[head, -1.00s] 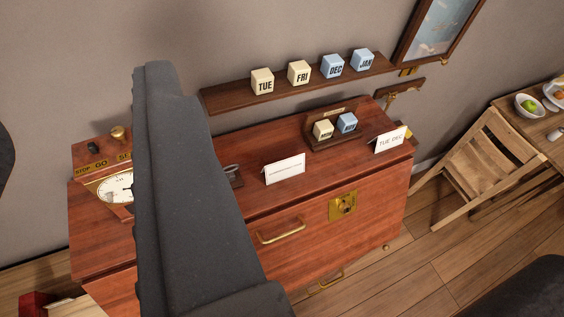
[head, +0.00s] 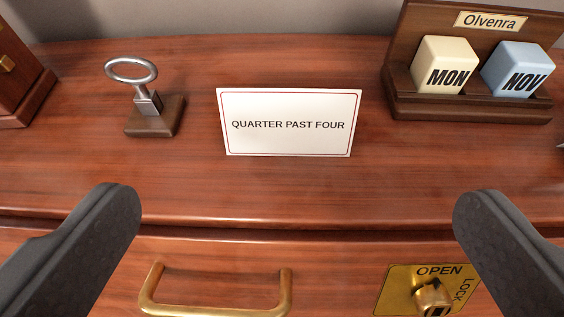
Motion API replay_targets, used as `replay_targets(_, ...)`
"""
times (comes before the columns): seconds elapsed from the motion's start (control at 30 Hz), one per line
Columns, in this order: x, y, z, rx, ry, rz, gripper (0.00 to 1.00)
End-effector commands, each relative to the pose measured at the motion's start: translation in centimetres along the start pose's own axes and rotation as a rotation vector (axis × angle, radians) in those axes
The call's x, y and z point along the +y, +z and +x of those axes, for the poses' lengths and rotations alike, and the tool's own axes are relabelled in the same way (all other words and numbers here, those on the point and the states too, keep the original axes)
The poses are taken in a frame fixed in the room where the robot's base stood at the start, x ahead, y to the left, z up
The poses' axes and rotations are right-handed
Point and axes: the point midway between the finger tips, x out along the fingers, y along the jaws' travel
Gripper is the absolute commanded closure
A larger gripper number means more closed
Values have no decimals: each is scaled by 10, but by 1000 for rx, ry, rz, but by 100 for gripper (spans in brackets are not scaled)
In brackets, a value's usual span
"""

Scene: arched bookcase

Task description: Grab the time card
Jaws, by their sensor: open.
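The time card (head: 288,122) is a white card with a thin red border and the words "QUARTER PAST FOUR". It stands on the red-brown cabinet top (head: 200,185), near its front edge. My gripper (head: 298,210) is open and empty. Its two dark fingers show at the lower left and lower right, wide apart. The card is between them sideways but beyond their tips, and neither finger appears to touch it. The card's front face is fully visible.
A metal key on a wooden stand (head: 153,118) is left of the card. A wooden holder (head: 480,108) with MON (head: 443,66) and NOV (head: 517,72) cubes is at right. Below are a brass drawer handle (head: 215,307) and a brass OPEN/LOCK plate (head: 400,287).

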Motion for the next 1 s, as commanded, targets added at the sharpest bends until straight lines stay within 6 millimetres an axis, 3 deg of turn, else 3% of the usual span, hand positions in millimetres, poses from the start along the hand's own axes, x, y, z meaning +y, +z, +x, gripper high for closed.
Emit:
replay_targets(0.6, -1, 2, 74, 2, -5, 0, 0)
replay_targets(1.0, -2, 1, 91, 4, -4, 0, 0)
